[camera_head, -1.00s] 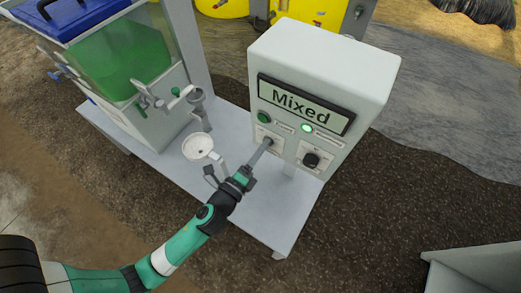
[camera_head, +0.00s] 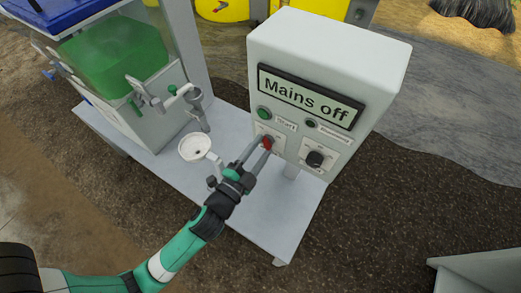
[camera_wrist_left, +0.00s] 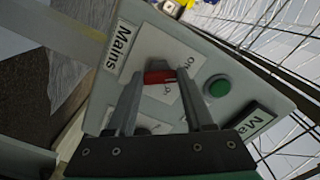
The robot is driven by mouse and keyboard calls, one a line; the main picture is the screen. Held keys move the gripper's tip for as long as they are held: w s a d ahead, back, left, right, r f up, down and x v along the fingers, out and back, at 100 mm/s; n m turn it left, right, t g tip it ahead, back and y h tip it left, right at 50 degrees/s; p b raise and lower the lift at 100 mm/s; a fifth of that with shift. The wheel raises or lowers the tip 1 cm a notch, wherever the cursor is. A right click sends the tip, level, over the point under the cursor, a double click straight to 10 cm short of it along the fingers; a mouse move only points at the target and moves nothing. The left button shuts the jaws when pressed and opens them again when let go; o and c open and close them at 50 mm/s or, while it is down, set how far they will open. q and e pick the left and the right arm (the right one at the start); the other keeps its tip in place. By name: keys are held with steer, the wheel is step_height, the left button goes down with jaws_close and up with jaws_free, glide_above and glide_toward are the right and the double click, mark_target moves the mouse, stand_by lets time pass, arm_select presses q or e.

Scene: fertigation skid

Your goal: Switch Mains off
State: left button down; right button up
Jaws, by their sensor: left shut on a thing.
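The control box (camera_head: 330,60) is a light grey cabinet whose display (camera_head: 310,95) reads "Mains off". The mains switch (camera_head: 267,143) has a red knob low on the left of its front panel. It also shows in the left wrist view (camera_wrist_left: 159,77), near the "Mains" label (camera_wrist_left: 118,46). My left gripper (camera_head: 259,146) is shut on the red knob, one finger on each side. The running lamp (camera_head: 311,124) is dark. My right gripper is not in view.
A green start button (camera_head: 264,112) and a black rotary knob (camera_head: 314,159) sit close to the switch. A white funnel (camera_head: 195,147) stands left of my left gripper. A tank with green liquid (camera_head: 115,50) is further left. The bench front (camera_head: 270,225) is clear.

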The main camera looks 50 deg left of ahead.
arm_select(q)
steer(key=shift+n+b, duration=0.35)
steer(key=shift+n, duration=0.75)
steer(key=shift+c, duration=1.4)
jaws_free()
steer(key=b+v, duration=0.2)
steer(key=v, duration=0.9)
steer(key=shift+s+d, duration=0.15)
steer(key=shift+s, duration=0.15)
